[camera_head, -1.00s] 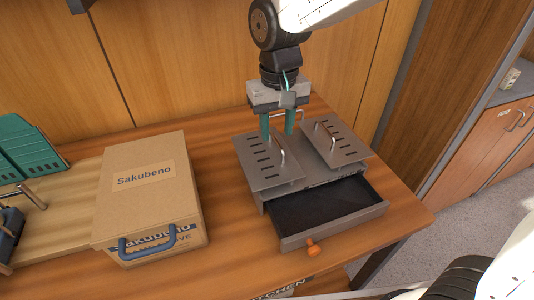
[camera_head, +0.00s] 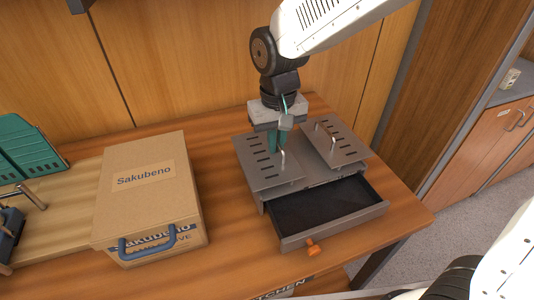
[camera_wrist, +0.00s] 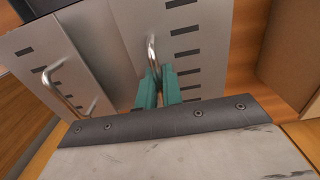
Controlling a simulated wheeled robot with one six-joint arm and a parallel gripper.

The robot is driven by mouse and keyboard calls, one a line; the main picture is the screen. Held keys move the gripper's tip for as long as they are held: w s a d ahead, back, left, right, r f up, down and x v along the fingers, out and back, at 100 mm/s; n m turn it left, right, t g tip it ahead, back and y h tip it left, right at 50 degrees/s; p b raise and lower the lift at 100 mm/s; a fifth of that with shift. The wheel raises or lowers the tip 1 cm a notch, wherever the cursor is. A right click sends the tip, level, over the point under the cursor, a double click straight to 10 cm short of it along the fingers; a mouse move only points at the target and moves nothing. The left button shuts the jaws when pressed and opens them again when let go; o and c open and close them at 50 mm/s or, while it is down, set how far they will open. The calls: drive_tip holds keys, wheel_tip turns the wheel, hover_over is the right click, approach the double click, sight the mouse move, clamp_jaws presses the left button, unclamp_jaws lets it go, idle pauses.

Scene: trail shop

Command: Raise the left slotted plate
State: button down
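The left slotted plate (camera_head: 262,173) is a grey panel with dark slots and a bent metal handle, lying flat on top of the grey unit. In the wrist view the same plate (camera_wrist: 210,20) is on the right, its handle (camera_wrist: 152,50) running down between my green fingertips. My gripper (camera_head: 275,142) is over the plate's rear half with its fingers close together on this handle; it also shows in the wrist view (camera_wrist: 159,85). The fingers hide part of the handle. The right slotted plate (camera_head: 343,146) lies flat alongside with its own handle.
A cardboard box (camera_head: 120,215) with a blue handle stands to the left. Green racks (camera_head: 30,150) are at the far left. The wooden wall is close behind.

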sight(254, 158)
drive_tip(key=shift+r, duration=0.1)
drive_tip(key=shift+s+a+r, duration=0.2)
drive_tip(key=shift+a+r, duration=0.45)
drive_tip(key=shift+r, duration=0.15)
drive_tip(key=shift+a, duration=0.1)
drive_tip(key=shift+s+a+r, duration=0.3)
drive_tip(key=shift+a+r, duration=0.3)
drive_tip(key=shift+a, duration=0.2)
drive_tip(key=shift+s+a+r, duration=0.15)
drive_tip(key=shift+a, duration=0.4)
drive_tip(key=shift+s+a+r, duration=0.15)
drive_tip(key=shift+a, duration=0.35)
